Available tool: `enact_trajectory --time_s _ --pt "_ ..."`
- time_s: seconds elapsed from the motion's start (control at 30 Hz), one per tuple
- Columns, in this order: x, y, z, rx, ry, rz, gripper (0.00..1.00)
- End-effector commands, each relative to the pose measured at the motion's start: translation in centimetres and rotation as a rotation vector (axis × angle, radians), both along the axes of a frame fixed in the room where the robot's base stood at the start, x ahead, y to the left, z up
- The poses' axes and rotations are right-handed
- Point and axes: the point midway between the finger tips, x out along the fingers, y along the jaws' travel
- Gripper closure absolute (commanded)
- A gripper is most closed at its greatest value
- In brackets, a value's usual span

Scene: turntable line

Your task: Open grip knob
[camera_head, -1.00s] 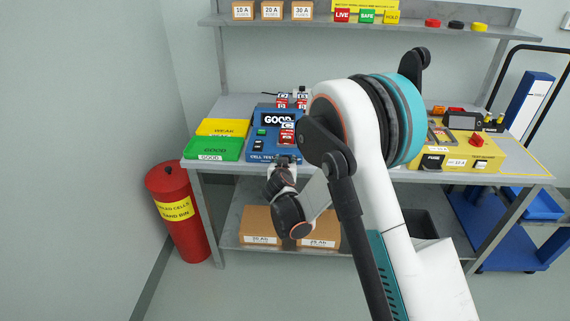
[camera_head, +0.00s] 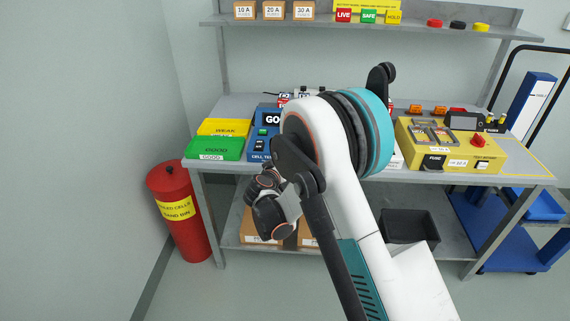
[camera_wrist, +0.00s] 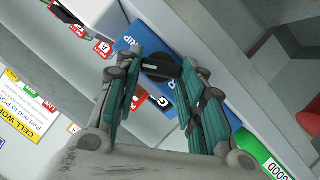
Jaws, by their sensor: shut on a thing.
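In the wrist view, a black knob (camera_wrist: 161,69) is mounted on a blue panel (camera_wrist: 130,42) with white lettering, partly hidden by the fingers. My gripper (camera_wrist: 168,78) has its teal-padded fingers on both sides of the knob and is shut on it. The finger pads hide part of the knob and of the panel around it. In the head view, my arm covers the gripper and the knob. Only the left part of the blue cell tester (camera_head: 258,157) shows there.
A green GOOD tray (camera_head: 215,148) and a yellow WEAK tray (camera_head: 224,127) sit on the bench's left. A yellow fuse tester (camera_head: 455,150) is to the right. A red sand bin (camera_head: 182,215) stands on the floor. A dark bin (camera_head: 410,226) is on the lower shelf.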

Motion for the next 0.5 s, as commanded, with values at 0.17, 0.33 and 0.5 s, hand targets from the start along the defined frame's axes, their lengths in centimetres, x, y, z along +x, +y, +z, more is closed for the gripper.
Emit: enact_trajectory --time_s 0.17,0.33,0.5 --pt "0.01 0.22 -0.16 -0.117 0.005 0.001 0.87" --pt "-0.01 0.31 -0.20 -0.194 0.007 0.000 0.87" --pt "0.01 0.33 -0.23 -0.238 0.008 0.001 0.87"
